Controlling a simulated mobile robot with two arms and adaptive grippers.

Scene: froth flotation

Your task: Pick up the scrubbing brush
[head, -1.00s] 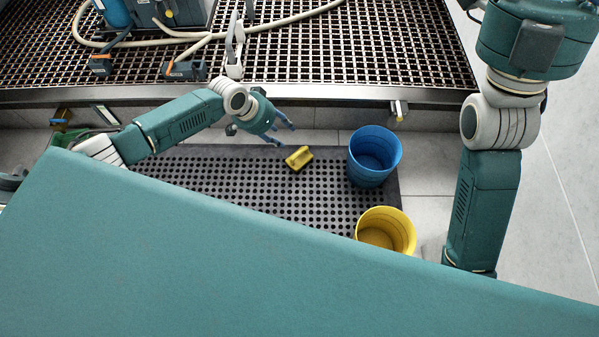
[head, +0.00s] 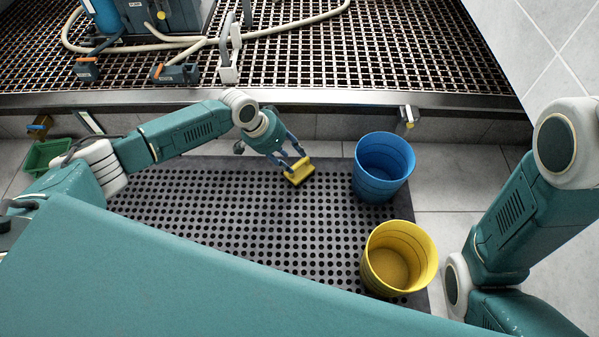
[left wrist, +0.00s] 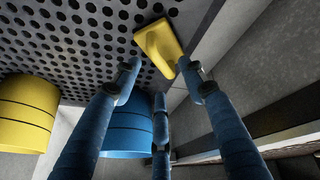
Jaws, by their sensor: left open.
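The scrubbing brush (head: 299,172) is a small yellow block lying on the black perforated mat (head: 220,215), near the mat's back edge. It also shows in the left wrist view (left wrist: 158,44), just beyond the fingertips. My left gripper (head: 294,161) is open, with its blue fingers reaching down close to the brush. In the left wrist view two fingertips of the gripper (left wrist: 158,72) lie on either side of the brush's near end, and a third finger is below. I cannot tell whether any finger touches the brush. My right gripper is out of view; only its arm shows.
A blue bucket (head: 383,167) stands right of the brush, with a yellow bucket (head: 399,258) in front of it. A raised metal grating (head: 400,50) with hoses and equipment runs along the back. A green bin (head: 42,156) sits at the left. The mat's middle is clear.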

